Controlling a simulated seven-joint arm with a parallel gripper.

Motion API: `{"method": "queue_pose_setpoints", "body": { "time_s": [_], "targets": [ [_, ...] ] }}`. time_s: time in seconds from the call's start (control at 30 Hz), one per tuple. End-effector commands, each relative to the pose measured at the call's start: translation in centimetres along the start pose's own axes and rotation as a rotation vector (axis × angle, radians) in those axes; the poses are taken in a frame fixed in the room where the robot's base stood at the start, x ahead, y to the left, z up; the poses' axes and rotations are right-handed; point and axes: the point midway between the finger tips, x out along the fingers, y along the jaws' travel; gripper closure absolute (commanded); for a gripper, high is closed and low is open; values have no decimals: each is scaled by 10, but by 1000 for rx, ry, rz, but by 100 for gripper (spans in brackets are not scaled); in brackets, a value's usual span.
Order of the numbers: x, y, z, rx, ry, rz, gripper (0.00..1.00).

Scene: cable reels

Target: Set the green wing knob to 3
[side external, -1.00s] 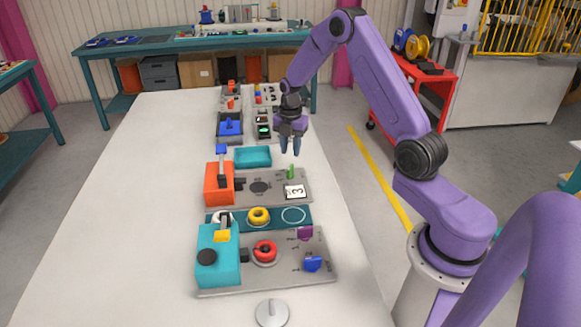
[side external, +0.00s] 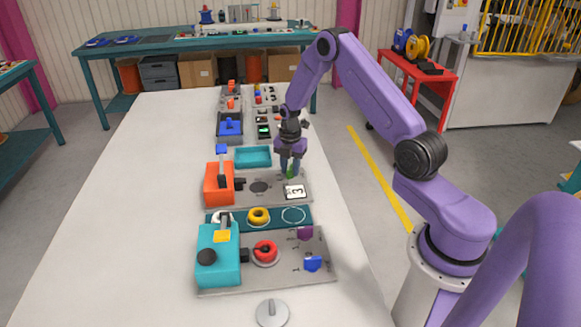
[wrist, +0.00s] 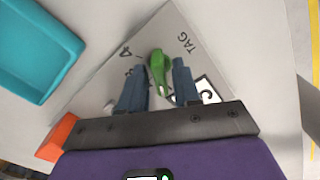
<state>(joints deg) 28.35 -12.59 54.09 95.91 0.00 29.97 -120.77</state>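The green wing knob (wrist: 158,72) stands on a grey plate (wrist: 110,82) with dark printed marks around it. In the wrist view a "4" is readable beside the knob; the other marks are partly hidden by my fingers. My gripper (wrist: 161,80) is open, with one blue-grey finger on each side of the knob and a gap showing. In the side view my gripper (side external: 290,172) is low over the plate, and the knob is mostly hidden behind the fingers. A white card with a "3" (side external: 294,191) lies on the plate just in front of it.
A teal tray (side external: 253,157) sits behind the plate. An orange box (side external: 219,184) with an upright lever stands on the plate's left. The left table side is clear.

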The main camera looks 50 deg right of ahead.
Motion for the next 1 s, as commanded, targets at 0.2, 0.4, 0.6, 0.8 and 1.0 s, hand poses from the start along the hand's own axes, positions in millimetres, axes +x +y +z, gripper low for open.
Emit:
{"method": "queue_pose_setpoints", "body": {
  "time_s": [0.2, 0.4, 0.6, 0.8, 1.0],
  "targets": [
    [0, 0, 0, 0, 0, 0, 100],
    [0, 0, 0, 47, 0, 0, 100],
    [0, 0, 0, 275, 0, -1, 100],
    [0, 0, -1, 515, 0, -1, 100],
    [0, 0, 0, 754, 0, -1, 100]
  ]
}}
